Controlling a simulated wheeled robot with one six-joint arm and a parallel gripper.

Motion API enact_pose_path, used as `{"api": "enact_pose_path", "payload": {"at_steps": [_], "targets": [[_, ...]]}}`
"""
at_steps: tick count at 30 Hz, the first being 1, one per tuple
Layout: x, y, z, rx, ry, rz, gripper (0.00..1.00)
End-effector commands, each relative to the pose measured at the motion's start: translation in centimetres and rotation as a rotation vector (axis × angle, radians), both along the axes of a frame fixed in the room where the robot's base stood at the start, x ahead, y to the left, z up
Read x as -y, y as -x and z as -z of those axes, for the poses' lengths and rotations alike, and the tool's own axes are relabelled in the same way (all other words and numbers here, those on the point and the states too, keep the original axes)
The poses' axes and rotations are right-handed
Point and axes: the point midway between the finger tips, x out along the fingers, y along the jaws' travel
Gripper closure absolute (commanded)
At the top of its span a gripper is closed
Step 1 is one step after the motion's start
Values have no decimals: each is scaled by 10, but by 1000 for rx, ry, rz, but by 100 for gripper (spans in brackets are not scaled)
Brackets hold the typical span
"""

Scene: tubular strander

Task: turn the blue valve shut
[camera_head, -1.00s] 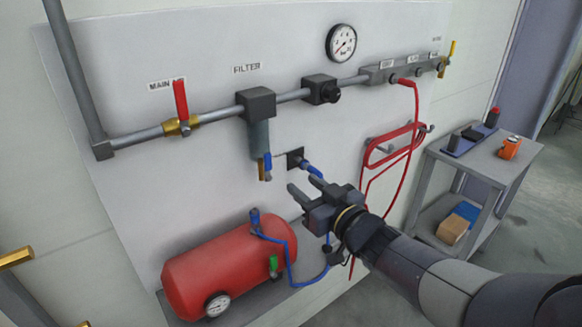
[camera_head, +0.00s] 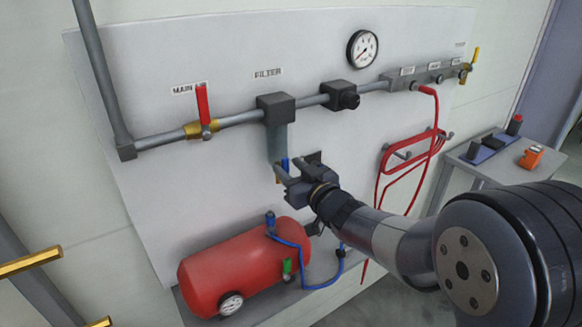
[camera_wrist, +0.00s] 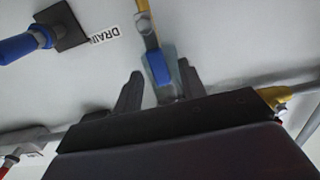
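The blue valve (camera_head: 284,164) is a small blue lever on a brass fitting (camera_head: 278,178) under the filter bowl (camera_head: 277,143). In the wrist view the blue lever (camera_wrist: 158,68) hangs from the yellow brass piece (camera_wrist: 146,25). My gripper (camera_head: 287,169) is at the valve, and its fingers partly hide it in the head view. In the wrist view my gripper (camera_wrist: 159,82) is open, with the blue lever showing between the two fingertips. I cannot tell whether either finger touches it.
A wall plate (camera_wrist: 62,25) with a blue connector (camera_wrist: 18,48) and a DRAIN label (camera_wrist: 107,33) is close beside the valve. The red-handled valve (camera_head: 203,104) is up left, the red tank (camera_head: 240,268) below. A red hose (camera_head: 425,150) hangs right, near a trolley (camera_head: 482,172).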

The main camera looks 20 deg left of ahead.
Motion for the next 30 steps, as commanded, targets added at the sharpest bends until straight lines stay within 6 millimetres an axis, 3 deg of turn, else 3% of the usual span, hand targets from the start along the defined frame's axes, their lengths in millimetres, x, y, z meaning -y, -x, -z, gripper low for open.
{"api": "enact_pose_path", "payload": {"at_steps": [8,22,30], "targets": [[-1,-1,1,-1,1,0,61],[-1,-1,0,-1,-1,0,99],[-1,-1,0,0,0,0,100]]}}
